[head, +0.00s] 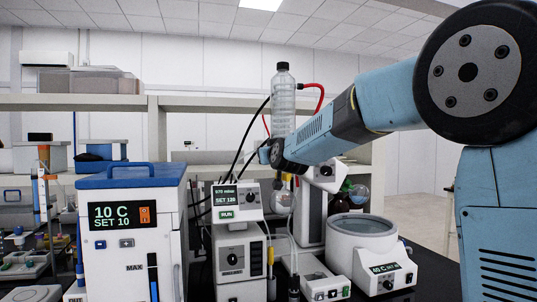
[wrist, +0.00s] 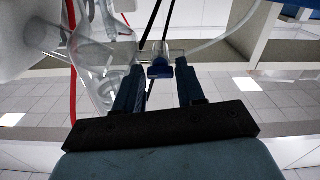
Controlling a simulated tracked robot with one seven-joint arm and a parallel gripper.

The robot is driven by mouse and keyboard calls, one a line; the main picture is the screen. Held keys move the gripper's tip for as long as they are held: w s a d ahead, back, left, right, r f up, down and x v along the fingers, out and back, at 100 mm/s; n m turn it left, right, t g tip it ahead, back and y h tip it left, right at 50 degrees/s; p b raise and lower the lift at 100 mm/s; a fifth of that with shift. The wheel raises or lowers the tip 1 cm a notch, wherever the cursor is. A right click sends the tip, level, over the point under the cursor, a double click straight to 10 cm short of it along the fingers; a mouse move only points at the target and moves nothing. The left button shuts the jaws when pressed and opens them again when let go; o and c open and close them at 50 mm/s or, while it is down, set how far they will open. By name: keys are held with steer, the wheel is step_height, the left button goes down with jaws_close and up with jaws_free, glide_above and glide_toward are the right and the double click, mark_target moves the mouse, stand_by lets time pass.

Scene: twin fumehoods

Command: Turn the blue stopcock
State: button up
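The blue stopcock (wrist: 160,71) shows in the wrist view on a clear glass side arm, between my gripper's two fingertips. My gripper (wrist: 159,73) is open, with a gap between the stopcock and each finger. A clear rounded glass vessel (wrist: 98,78) is left of the fingers there. The stopcock cannot be made out in the head view.
A red tube (head: 318,97) and black cables (head: 245,140) run close to the gripper. A blue-lidded chiller (head: 134,230), a controller stack (head: 238,240) and a white heating bath (head: 362,245) crowd the bench below. Shelves stand behind.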

steer(key=c, duration=0.6)
steer(key=shift+m, duration=1)
steer(key=shift+c, duration=0.3)
steer(key=o, duration=1.1)
steer(key=shift+c, duration=0.2)
steer(key=v, duration=1.4)
steer(key=shift+w, duration=0.1)
